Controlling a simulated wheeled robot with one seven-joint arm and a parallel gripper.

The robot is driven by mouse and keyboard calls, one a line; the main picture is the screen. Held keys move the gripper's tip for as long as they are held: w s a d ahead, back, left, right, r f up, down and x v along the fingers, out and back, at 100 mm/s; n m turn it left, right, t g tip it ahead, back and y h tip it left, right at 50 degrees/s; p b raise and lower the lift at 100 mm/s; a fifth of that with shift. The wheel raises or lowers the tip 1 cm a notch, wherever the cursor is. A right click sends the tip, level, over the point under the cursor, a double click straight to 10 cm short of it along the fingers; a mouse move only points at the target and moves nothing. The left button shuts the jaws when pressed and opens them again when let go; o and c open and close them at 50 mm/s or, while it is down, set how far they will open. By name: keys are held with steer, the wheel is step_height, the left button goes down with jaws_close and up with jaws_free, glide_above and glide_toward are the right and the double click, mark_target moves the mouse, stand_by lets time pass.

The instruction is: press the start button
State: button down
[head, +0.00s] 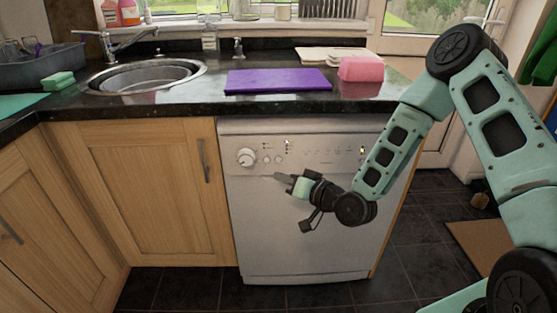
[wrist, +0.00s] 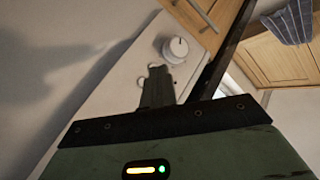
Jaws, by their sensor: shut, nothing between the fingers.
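The white dishwasher (head: 300,230) stands under the counter, its control strip along the top. A round dial (head: 246,157) sits at the strip's left and also shows in the wrist view (wrist: 175,49). Small round buttons (head: 278,160) lie just right of the dial; I cannot read which is the start button. My gripper (head: 277,176) is shut and empty, in front of the dishwasher, a little below the buttons in the head view. In the wrist view its fingers (wrist: 159,72) point near the dial and partly cover the button area. Contact with the panel cannot be told.
The dark counter (head: 190,108) overhangs the dishwasher. On it lie a purple board (head: 277,80), a pink block (head: 361,69) and a green sponge (head: 58,81) by the sink (head: 145,78). A wooden cupboard (head: 140,190) with a protruding handle stands left. Dark floor tiles in front are clear.

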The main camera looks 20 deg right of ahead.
steer(key=shift+w+d, duration=0.2)
steer(key=shift+w, duration=0.55)
steer(key=shift+w+d, duration=0.2)
steer(key=shift+w, duration=0.5)
steer(key=shift+w+d, duration=0.2)
steer(key=shift+w, duration=0.55)
steer(key=shift+w, duration=0.1)
steer(key=shift+w+d, duration=0.1)
steer(key=shift+w, duration=0.2)
stand_by(0.3)
steer(key=shift+w+d, duration=0.1)
steer(key=shift+w, duration=0.25)
stand_by(0.5)
steer(key=shift+s, duration=0.1)
steer(key=shift+s+a, duration=0.2)
steer(key=shift+s, duration=0.45)
steer(key=shift+s, duration=0.1)
steer(key=s, duration=0.2)
steer(key=s+a, duration=0.1)
steer(key=s, duration=0.1)
steer(key=shift+s+a, duration=0.15)
steer(key=shift+s, duration=0.2)
